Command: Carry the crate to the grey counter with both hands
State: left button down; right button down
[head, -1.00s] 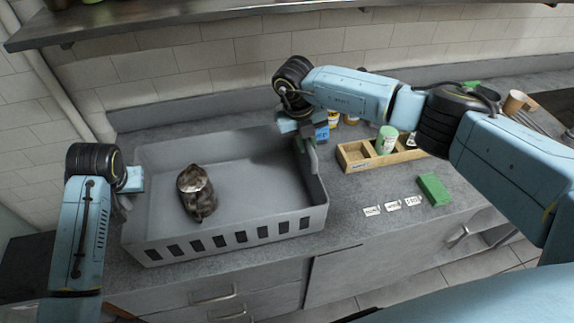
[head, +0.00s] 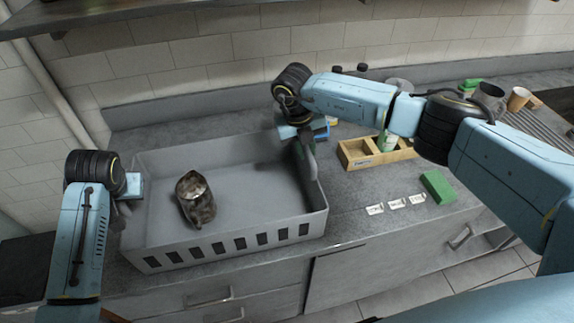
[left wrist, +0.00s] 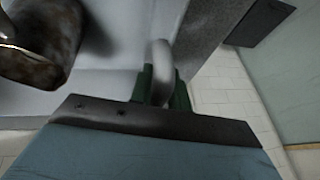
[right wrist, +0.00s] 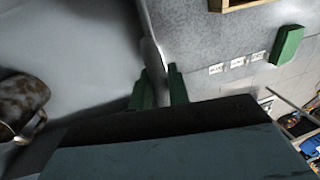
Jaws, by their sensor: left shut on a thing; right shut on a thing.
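The grey crate (head: 230,238) is at the grey counter (head: 345,215), its slotted front wall near the counter's front edge. Inside it a worn, brownish metal jug (head: 196,199) stands left of the middle, a little tilted. My left gripper (head: 124,200) is at the crate's left side; in the left wrist view its green fingers (left wrist: 160,88) are shut on the crate's rim. My right gripper (head: 304,140) is at the crate's right side; in the right wrist view its green fingers (right wrist: 157,88) are shut on the other rim. I cannot tell whether the crate's underside touches the counter.
Right of the crate are a wooden divided box (head: 372,153), several small labels (head: 397,204) and a green block (head: 438,187). A tan cup (head: 518,99) and a dark mug (head: 490,94) stand at the back right. A shelf (head: 120,15) runs above along the tiled wall.

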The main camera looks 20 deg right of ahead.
pick_arm(q)
jog(key=c, duration=1.8)
grip_release()
jog(key=shift+f, duration=0.2)
pick_arm(e)
jog(key=c, duration=1.8)
grip_release()
jog(key=shift+f, duration=0.2)
pick_arm(q)
jog(key=o, duration=0.5)
jog(key=shift+r, duration=0.1)
pick_arm(e)
jog(key=o, duration=0.5)
jog(key=shift+r, duration=0.1)
jog(key=shift+c, duration=0.2)
pick_arm(q)
jog(key=v, duration=1.2)
jog(key=shift+s, duration=0.1)
pick_arm(e)
notch_tip(320, 180, up, 12)
jog(key=a, duration=0.2)
jog(key=shift+a, duration=0.2)
